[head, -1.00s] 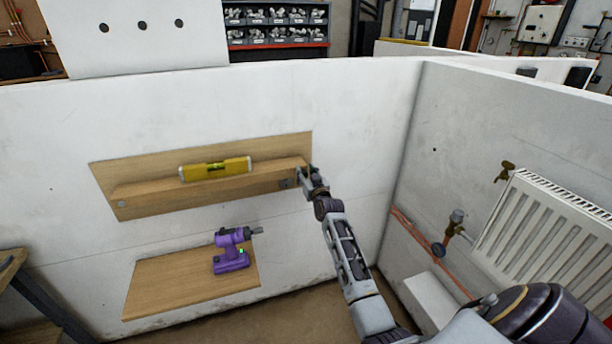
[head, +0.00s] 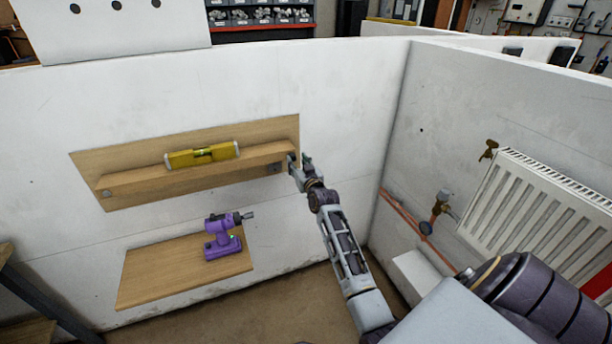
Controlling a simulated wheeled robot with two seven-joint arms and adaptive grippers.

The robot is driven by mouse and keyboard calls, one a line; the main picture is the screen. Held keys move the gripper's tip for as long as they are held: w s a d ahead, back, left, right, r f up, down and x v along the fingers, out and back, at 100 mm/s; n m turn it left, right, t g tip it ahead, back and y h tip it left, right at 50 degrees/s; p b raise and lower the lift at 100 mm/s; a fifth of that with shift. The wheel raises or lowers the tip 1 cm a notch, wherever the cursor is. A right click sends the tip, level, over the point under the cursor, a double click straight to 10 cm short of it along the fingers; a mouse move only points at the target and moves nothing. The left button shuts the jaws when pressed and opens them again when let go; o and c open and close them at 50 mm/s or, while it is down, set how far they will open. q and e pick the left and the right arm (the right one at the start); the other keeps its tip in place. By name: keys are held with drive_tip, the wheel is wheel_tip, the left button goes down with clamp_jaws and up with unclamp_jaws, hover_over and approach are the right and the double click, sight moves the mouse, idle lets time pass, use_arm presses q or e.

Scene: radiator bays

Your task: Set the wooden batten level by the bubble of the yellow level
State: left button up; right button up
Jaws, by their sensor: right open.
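The wooden batten (head: 135,184) runs across a wooden backing board (head: 105,160) on the white wall. In the picture its right end sits higher than its left end. The yellow level (head: 185,159) lies on top of the batten near its middle. Its green vial shows, but the bubble is too small to read. My right gripper (head: 298,166) is open at the right end of the batten, close to a dark bracket there. Whether it touches the batten cannot be told. My left gripper is not in view.
A purple drill (head: 222,240) stands on a lower wooden shelf (head: 150,275). A white radiator (head: 540,215) with pipes and a brass valve (head: 440,203) is on the right wall.

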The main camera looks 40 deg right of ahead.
drive_tip(key=v, duration=0.8)
idle(0.4)
drive_tip(key=shift+d+r, duration=0.1)
drive_tip(key=shift+r, duration=0.05)
idle(0.6)
